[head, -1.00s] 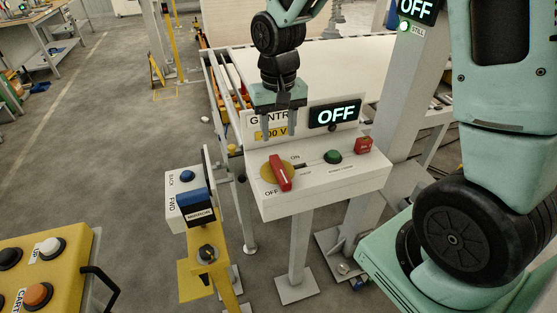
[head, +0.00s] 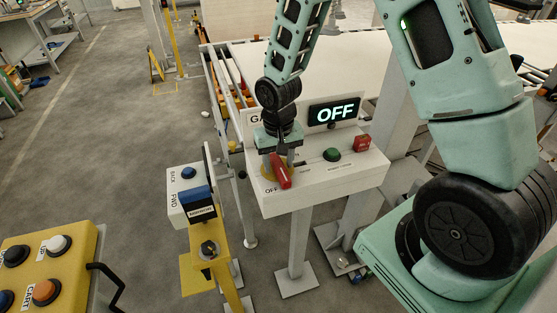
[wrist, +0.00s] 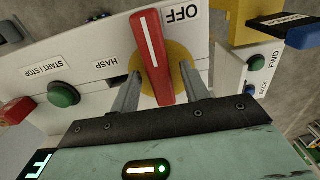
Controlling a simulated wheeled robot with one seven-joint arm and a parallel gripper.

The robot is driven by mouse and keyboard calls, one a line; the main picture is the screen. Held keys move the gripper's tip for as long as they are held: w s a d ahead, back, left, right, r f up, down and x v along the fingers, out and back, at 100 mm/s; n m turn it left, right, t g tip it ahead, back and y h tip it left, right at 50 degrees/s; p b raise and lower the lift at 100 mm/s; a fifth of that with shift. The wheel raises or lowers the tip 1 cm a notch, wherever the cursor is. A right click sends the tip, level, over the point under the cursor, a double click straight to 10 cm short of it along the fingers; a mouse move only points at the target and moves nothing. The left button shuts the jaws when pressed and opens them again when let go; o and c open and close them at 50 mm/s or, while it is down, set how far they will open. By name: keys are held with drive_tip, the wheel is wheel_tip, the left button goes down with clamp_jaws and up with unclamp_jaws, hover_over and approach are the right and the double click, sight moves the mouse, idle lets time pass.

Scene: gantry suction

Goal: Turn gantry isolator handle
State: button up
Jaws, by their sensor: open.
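The red isolator handle (head: 280,171) is on the sloped face of the white gantry control box (head: 335,196). It points toward the OFF label, and the box's display (head: 334,113) reads OFF. In the wrist view the handle (wrist: 152,58) sits on a yellow disc (wrist: 182,66) with a white stripe along it. My gripper (wrist: 160,92) is open, with one finger on each side of the handle; I cannot tell whether they touch it. In the head view my gripper (head: 280,150) is over the box and hides the ON label and most of the yellow disc.
A green start/stop button (head: 332,154) and a red block (head: 362,144) sit right of the handle. A mirror control box (head: 187,195) on a yellow post stands close at left. A yellow button panel (head: 45,265) is at lower left.

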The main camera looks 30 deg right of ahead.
clamp_jaws()
drive_tip(key=shift+n, duration=0.3)
drive_tip(key=n, duration=0.3)
drive_tip(key=shift+d+n, duration=0.25)
drive_tip(key=shift+n, duration=0.05)
drive_tip(key=n, duration=0.4)
drive_tip(key=shift+w+d+r+p, duration=0.1)
drive_tip(key=shift+d+p, duration=0.1)
drive_tip(key=shift+p, duration=0.2)
drive_tip(key=n+p, duration=0.1)
drive_tip(key=n, duration=0.4)
drive_tip(key=shift+w+d, duration=0.1)
drive_tip(key=shift+d, duration=0.05)
drive_tip(key=shift+w+n+p, duration=0.15)
drive_tip(key=shift+n+p, duration=0.25)
drive_tip(key=shift+n, duration=0.75)
drive_tip(key=shift+w+n+p, duration=0.1)
drive_tip(key=shift+n+p, duration=0.3)
drive_tip(key=shift+n, duration=0.75)
